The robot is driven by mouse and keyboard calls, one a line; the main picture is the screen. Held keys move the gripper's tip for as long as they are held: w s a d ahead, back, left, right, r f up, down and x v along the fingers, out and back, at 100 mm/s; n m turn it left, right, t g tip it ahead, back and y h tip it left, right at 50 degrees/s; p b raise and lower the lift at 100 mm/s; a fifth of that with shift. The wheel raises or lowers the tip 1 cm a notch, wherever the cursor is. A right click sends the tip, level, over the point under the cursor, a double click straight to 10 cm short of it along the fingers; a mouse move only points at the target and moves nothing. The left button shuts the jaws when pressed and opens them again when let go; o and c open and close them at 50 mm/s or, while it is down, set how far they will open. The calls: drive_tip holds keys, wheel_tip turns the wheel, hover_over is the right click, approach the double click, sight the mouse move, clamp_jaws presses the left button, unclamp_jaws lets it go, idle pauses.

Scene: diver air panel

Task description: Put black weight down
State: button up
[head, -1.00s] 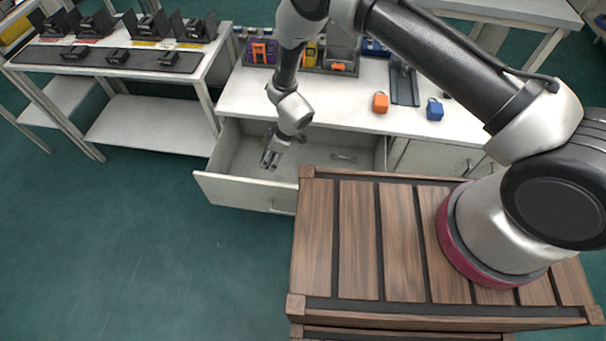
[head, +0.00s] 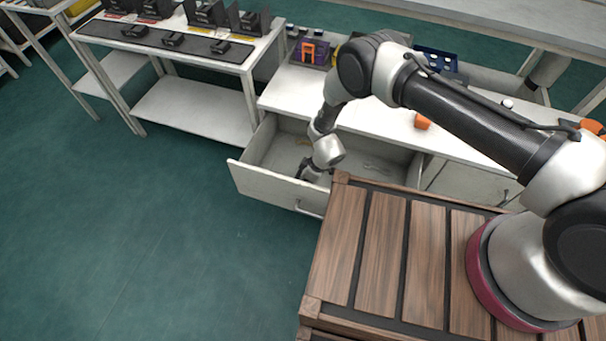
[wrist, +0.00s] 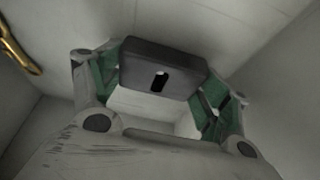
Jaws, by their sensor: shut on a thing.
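A black block-shaped weight (wrist: 165,66) with a slot in its face sits between the green-padded fingers of my gripper (wrist: 162,84) in the wrist view. The fingers are shut on its two sides. In the head view my gripper (head: 307,172) points down inside the open white drawer (head: 262,186), near its front left part. The weight is hard to make out there. I cannot tell whether it touches the drawer floor.
A brass-coloured item (wrist: 18,46) lies in the drawer at the wrist view's left. A thin grey item (head: 380,166) lies on the drawer's right side. Several black weights rest on the left bench's dark mat (head: 150,38). The wooden-topped cart (head: 385,250) is close to the drawer's right.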

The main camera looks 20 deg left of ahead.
drive_tip(key=shift+w+a+f, duration=0.1)
drive_tip(key=shift+f, duration=0.1)
drive_tip(key=shift+f, duration=0.1)
drive_tip(key=o, duration=2.1)
drive_tip(key=shift+f, duration=0.1)
drive_tip(key=shift+c, duration=0.2)
drive_tip(key=v, duration=1.2)
